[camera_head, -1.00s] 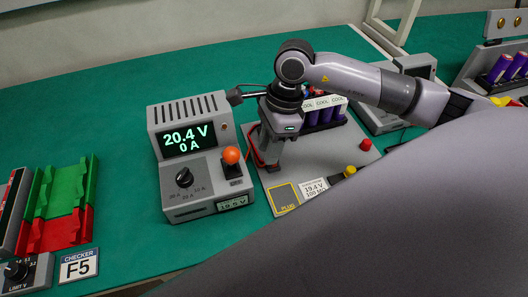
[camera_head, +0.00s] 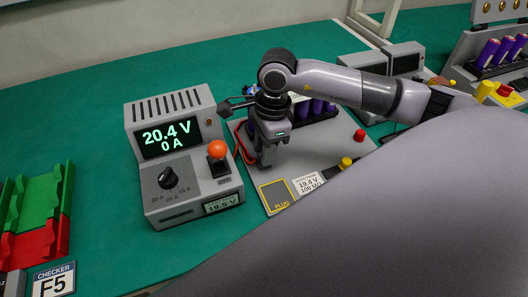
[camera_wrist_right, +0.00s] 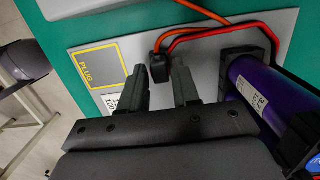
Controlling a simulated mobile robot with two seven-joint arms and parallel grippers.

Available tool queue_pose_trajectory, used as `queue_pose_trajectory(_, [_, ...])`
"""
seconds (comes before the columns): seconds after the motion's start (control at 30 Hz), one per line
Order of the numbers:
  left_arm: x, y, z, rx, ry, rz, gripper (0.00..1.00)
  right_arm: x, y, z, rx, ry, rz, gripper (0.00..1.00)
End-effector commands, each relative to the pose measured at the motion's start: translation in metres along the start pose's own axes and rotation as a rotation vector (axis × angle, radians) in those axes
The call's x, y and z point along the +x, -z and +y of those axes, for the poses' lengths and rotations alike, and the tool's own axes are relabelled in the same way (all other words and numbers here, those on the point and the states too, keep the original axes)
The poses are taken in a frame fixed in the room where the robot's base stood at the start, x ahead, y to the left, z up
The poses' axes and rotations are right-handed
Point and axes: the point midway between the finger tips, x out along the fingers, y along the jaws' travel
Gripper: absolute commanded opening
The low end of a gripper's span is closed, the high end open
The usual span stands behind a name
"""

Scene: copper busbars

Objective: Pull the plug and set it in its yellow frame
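The plug (camera_wrist_right: 158,67) is a small black block on the grey board, with a red and an orange cable running from it. My right gripper (camera_wrist_right: 159,72) is open, its two fingertips on either side of the plug in the right wrist view; I cannot tell if they touch it. In the head view my right gripper (camera_head: 265,164) points down over the board and hides the plug. The yellow frame (camera_head: 262,189), a square outline marked PLUG, is bare on the board's front left; it also shows in the right wrist view (camera_wrist_right: 119,53). My left gripper is not in view.
Purple cells (camera_head: 316,107) stand behind the gripper; one (camera_wrist_right: 252,98) is close beside the right finger. A meter (camera_head: 150,107) reading 20.4 V and 0 A, with an orange-knobbed lever (camera_head: 217,150), stands left. Yellow (camera_head: 346,162) and red (camera_head: 359,135) knobs are right.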

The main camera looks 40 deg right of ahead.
Motion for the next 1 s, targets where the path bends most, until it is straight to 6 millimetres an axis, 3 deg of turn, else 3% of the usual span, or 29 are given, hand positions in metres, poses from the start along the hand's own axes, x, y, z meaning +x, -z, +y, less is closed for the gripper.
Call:
queue_pose_trajectory(0.27, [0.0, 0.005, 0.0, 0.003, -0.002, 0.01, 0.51, 0.001, 0.0, 0.0, 0.001, 0.0, 0.0, 0.31])
queue_pose_trajectory(0.37, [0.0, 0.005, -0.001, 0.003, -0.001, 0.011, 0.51, 0.001, 0.0, 0.0, 0.001, 0.0, 0.0, 0.02])
queue_pose_trajectory(0.4, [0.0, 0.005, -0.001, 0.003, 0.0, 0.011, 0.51, 0.001, 0.0, 0.0, 0.001, 0.0, 0.0, 0.0])
queue_pose_trajectory(0.63, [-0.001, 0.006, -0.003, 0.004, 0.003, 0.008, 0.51, -0.004, 0.0, 0.0, 0.0, 0.001, -0.001, 0.0])
queue_pose_trajectory(1.0, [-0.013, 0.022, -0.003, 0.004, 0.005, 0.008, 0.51, -0.038, -0.004, 0.0, 0.001, 0.002, -0.001, 0.0])
